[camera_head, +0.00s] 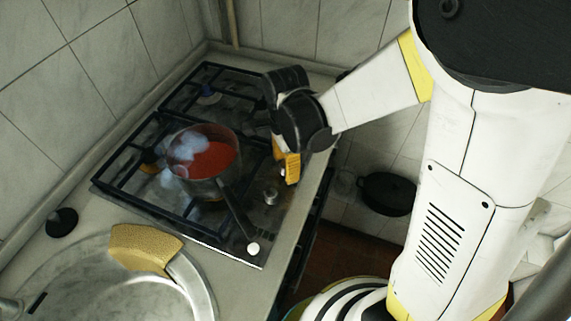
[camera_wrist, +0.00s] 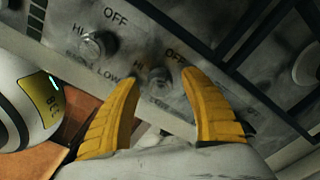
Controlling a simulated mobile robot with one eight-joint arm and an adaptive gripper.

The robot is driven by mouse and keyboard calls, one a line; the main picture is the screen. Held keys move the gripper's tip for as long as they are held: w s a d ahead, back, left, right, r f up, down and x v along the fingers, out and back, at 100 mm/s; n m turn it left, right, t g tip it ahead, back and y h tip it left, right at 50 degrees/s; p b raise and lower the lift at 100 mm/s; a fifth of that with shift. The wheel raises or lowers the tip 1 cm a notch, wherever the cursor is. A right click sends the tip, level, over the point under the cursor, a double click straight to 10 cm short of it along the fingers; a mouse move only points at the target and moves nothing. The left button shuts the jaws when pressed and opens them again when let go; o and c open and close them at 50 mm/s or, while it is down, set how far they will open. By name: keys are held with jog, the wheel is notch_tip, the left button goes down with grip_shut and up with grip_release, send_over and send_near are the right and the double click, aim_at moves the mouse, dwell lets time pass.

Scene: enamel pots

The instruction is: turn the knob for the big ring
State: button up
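The gas hob (camera_head: 225,245) has a row of knobs along its right edge. One grey knob (camera_head: 271,197) shows just below my gripper (camera_head: 287,163) in the head view. In the wrist view my gripper (camera_wrist: 160,80) is open, its yellow fingers apart with a metal knob (camera_wrist: 158,80) between them. I cannot tell whether the fingers touch it or hover above it. Another knob (camera_wrist: 97,45) stands up and to the left, with "OFF" and "LOW" printed near it. Which knob serves the big ring is not readable.
A pot (camera_head: 203,163) with red contents steams on the hob, its dark handle (camera_head: 238,214) pointing to the front edge. A sink (camera_head: 100,290) with a yellow sponge cloth (camera_head: 145,248) is at lower left. A dark pan (camera_head: 387,194) is low beyond the counter.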

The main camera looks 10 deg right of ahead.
jog(key=shift+r, duration=0.1)
notch_tip(320, 180, up, 12)
dwell(0.5)
jog(key=s+d+r+n+t, duration=0.3)
jog(key=s+d+n+t, duration=0.4)
jog(key=n, duration=0.8)
jog(key=shift+s+d+r+n, duration=0.4)
jog(key=shift+s+d, duration=0.6)
jog(key=shift+d, duration=0.05)
